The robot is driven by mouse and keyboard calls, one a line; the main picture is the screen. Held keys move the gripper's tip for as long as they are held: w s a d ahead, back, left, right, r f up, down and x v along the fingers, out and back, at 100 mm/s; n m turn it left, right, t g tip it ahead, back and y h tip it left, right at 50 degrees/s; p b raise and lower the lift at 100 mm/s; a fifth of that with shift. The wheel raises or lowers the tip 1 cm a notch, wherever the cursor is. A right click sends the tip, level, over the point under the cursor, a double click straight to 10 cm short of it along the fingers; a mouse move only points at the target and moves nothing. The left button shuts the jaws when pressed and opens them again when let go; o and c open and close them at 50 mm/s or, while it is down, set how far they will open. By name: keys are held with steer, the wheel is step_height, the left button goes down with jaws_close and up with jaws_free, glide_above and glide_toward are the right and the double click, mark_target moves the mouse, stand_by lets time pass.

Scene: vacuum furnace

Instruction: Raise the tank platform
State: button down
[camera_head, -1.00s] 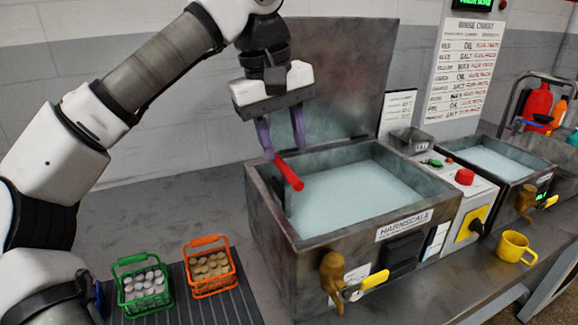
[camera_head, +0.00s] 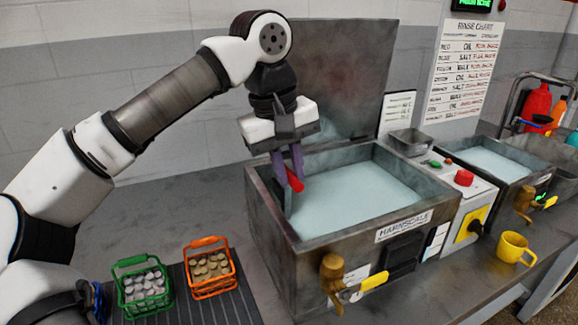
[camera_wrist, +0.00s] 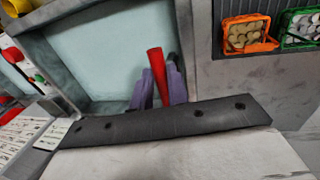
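The tank (camera_head: 270,215) is an open grey metal box of pale blue liquid, with its lid standing up behind. A red handle (camera_head: 295,180) shows at the tank's left inner side. My gripper (camera_head: 288,175) is over the tank's left rim, pointing down. In the wrist view, its purple fingers (camera_wrist: 160,88) lie close on both sides of the red handle and appear shut on it. The fingers partly hide the handle. No platform can be made out in the liquid.
A green basket (camera_head: 118,290) and an orange basket (camera_head: 208,240) of round pieces stand on a ribbed mat at left. A control box with a red button (camera_head: 464,178), a second tank (camera_head: 505,180) and a yellow mug (camera_head: 514,247) are at right.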

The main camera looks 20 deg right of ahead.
step_height(320, 180, up, 11)
steer(key=p, duration=0.9)
steer(key=shift+w+r, duration=0.1)
steer(key=c, duration=1.5)
jaws_free()
steer(key=shift+o, duration=0.7)
step_height(320, 180, up, 13)
steer(key=a+p, duration=0.1)
steer(key=a, duration=0.1)
steer(key=shift+a+r, duration=0.2)
steer(key=shift+a, duration=0.15)
